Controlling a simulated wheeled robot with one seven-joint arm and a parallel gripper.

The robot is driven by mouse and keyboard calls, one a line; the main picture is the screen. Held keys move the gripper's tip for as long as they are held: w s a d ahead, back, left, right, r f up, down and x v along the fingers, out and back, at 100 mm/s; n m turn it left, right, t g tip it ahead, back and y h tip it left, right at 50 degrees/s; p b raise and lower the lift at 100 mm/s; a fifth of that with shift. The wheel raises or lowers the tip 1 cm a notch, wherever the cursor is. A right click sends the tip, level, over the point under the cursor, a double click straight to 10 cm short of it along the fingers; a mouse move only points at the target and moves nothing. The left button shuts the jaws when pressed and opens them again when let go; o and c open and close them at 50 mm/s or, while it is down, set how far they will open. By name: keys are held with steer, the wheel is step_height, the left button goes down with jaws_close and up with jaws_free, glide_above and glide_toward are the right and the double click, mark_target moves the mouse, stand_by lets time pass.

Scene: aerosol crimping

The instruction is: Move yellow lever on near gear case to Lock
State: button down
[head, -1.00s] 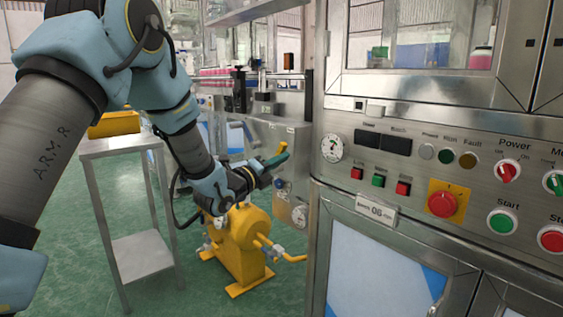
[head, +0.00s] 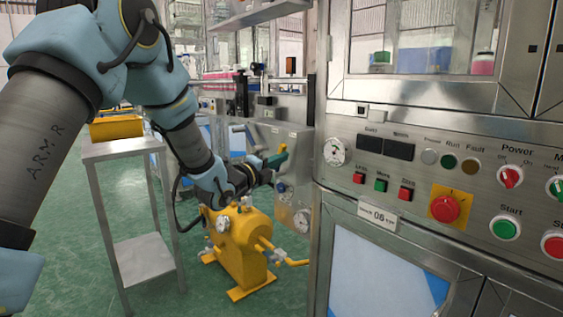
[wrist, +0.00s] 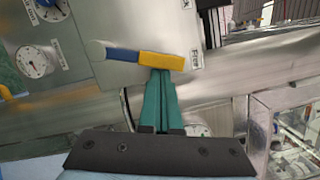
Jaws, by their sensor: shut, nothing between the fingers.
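The yellow lever (wrist: 162,61) is on a metal panel in the wrist view. It has a blue section (wrist: 123,54) leading left to its pivot, and lies roughly level, tilted slightly down to the right. Its yellow end is beside a label reading "Free" (wrist: 196,57); a partly cut-off label ending in "K" (wrist: 187,4) is above. My gripper (wrist: 161,76) is shut, with its green fingertips right at the lower edge of the yellow end; I cannot tell whether they touch. In the head view, my gripper (head: 279,158) is beside the lever's yellow tip (head: 284,148).
Round gauges (wrist: 35,64) are on the panel left of the lever. A yellow machine (head: 243,249) stands below my arm. A steel control cabinet (head: 345,185) with buttons rises close on the right. A metal side table (head: 122,147) with a yellow bin (head: 115,128) is on the left.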

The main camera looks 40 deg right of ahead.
steer(key=w+n, duration=0.1)
steer(key=r+n, duration=0.1)
steer(key=shift+w+r+n+y+p, duration=0.2)
steer(key=shift+w+n+y+p, duration=0.1)
steer(key=shift+w+p, duration=0.1)
steer(key=w+n+p, duration=0.1)
steer(key=w+n, duration=0.1)
steer(key=w+n+y+p, duration=0.1)
steer(key=w+n, duration=0.2)
steer(key=shift+d+r+n+p, duration=0.15)
steer(key=shift+d+n+p, duration=0.05)
steer(key=shift+n+p, duration=0.15)
stand_by(0.4)
